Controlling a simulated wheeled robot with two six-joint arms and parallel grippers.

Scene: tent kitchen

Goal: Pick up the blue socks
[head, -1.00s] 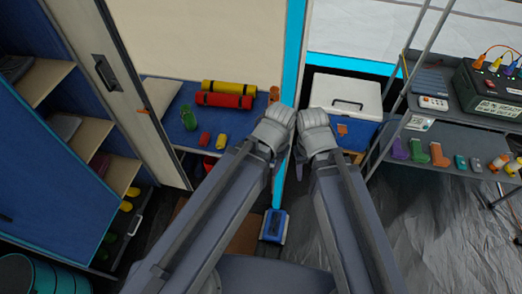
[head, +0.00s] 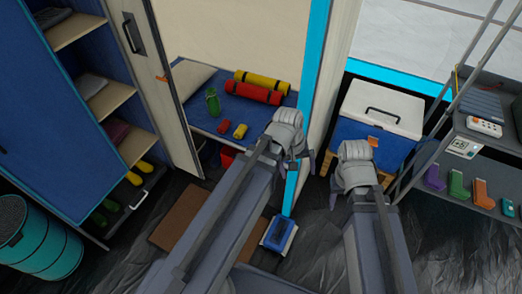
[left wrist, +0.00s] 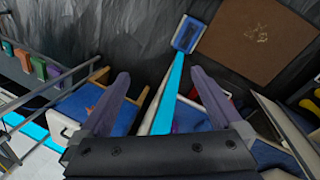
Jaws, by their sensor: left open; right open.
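No blue socks can be made out for certain in either view. My left gripper (head: 292,162) is open and empty in front of the cot and tent post. Its spread fingers show in the left wrist view (left wrist: 160,95). My right gripper (head: 358,168) is open and appears empty in front of the cooler.
The blue cot (head: 200,112) holds red and yellow rolls and a green bottle (head: 212,102). A blue-and-white cooler (head: 378,120) stands right of the post. A brown mat (head: 180,222) and a blue object (head: 281,234) lie on the floor. A cabinet (head: 60,110) and teal drum (head: 40,240) stand left.

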